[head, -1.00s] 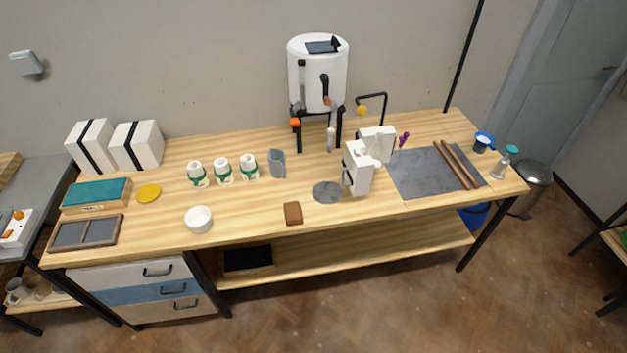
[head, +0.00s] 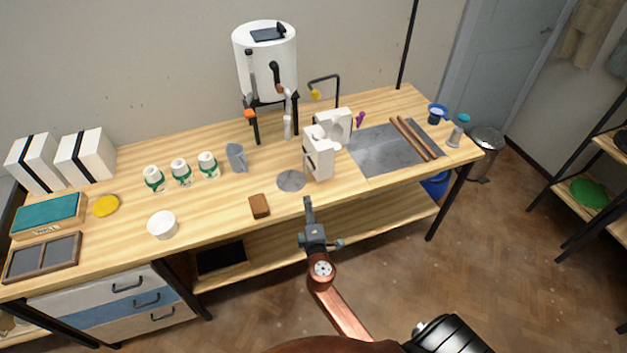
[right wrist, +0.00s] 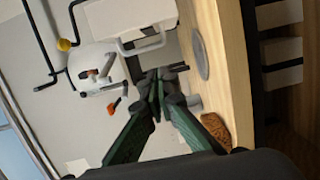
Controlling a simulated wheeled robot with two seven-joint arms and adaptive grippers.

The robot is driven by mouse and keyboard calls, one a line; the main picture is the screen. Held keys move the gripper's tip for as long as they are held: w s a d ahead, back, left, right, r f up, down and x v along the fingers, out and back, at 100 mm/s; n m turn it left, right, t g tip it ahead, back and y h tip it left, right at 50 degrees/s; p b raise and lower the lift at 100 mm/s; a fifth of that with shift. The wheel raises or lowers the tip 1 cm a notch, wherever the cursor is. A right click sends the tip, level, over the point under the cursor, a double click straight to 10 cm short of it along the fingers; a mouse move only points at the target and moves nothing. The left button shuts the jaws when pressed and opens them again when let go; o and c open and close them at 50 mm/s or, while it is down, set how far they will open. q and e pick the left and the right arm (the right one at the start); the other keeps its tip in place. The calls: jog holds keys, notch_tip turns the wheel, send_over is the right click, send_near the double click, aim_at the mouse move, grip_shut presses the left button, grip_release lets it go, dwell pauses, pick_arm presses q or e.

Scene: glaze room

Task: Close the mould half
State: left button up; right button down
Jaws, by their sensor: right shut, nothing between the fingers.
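The white mould stands on the bench as two blocks set at an angle to each other. The front mould half (head: 318,158) is nearer me and the rear mould half (head: 338,122) is behind it to the right. A gap shows between them, open toward the right. My right gripper (head: 308,202) is shut and empty, in front of the bench edge and below the mould in the head view. It is apart from both halves. In the right wrist view, the shut fingertips (right wrist: 158,82) point toward a white block with a handle (right wrist: 130,14), probably part of the mould. My left gripper is not in view.
A grey disc (head: 291,180) and a brown block (head: 259,206) lie left of the mould. A grey slab (head: 385,152) with wooden rods lies to its right.

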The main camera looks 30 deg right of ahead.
jog(key=x, duration=0.6)
jog(key=r+x, duration=0.1)
jog(key=x, duration=0.2)
jog(key=shift+w+d, duration=0.2)
jog(key=shift+w, duration=0.15)
jog(key=shift+s+d, duration=0.1)
jog(key=shift+d, duration=1.15)
jog(key=shift+s+d+f+p, duration=0.1)
jog(key=shift+s+d+p, duration=0.15)
jog(key=shift+d, duration=0.5)
